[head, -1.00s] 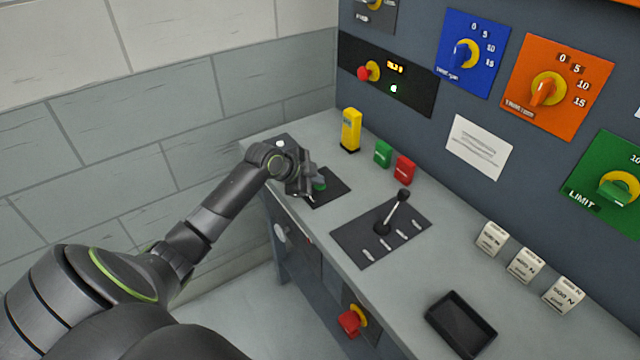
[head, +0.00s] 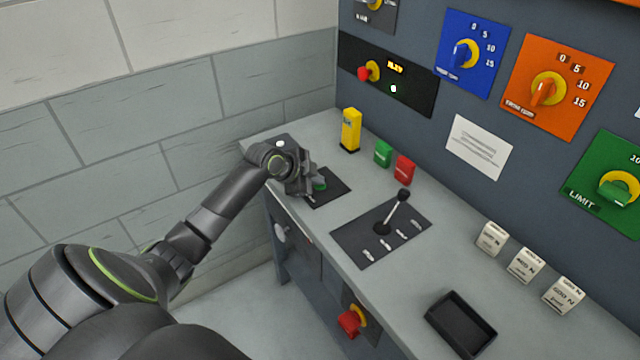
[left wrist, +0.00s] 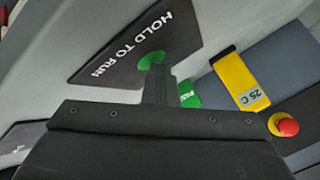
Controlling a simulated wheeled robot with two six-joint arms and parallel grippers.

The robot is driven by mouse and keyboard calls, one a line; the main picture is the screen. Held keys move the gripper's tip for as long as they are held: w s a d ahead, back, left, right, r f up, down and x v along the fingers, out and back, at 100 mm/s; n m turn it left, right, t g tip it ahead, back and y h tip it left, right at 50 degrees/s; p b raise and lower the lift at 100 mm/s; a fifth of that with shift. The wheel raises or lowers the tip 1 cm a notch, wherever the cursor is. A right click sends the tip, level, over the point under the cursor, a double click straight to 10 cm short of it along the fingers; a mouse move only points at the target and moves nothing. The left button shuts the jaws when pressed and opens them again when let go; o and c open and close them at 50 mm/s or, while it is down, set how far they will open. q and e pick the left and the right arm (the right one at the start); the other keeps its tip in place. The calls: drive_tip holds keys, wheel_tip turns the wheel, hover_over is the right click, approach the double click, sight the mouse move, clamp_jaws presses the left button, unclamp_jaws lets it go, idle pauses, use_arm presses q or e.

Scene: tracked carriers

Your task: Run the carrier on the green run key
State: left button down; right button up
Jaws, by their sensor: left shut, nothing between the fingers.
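The green run key (head: 319,184) sits on a black plate (head: 338,186) at the left end of the grey console. In the left wrist view the green key (left wrist: 151,60) shows on the plate marked "HOLD TO RUN" (left wrist: 120,58). My left gripper (head: 307,187) is shut and empty, its tips at the key. In the left wrist view the fingertips (left wrist: 157,72) overlap the near edge of the key and hide part of it; they look to be at or on it. My right gripper is not in view.
A lever on a slotted black plate (head: 352,240) stands right of the key plate. A yellow block (head: 350,130), green block (head: 383,153) and red block (head: 404,169) stand behind. A black tray (head: 461,325) lies at front right. A panel with dials rises behind.

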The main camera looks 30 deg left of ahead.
sight(316, 187)
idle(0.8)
use_arm(q)
drive_tip(key=shift+r+p, duration=0.85)
drive_tip(key=shift+r, duration=0.05)
drive_tip(key=shift+r, duration=0.1)
wheel_tip(316, 187, up, 5)
drive_tip(key=p, duration=0.4)
drive_tip(key=shift+p, duration=0.3)
idle(1.5)
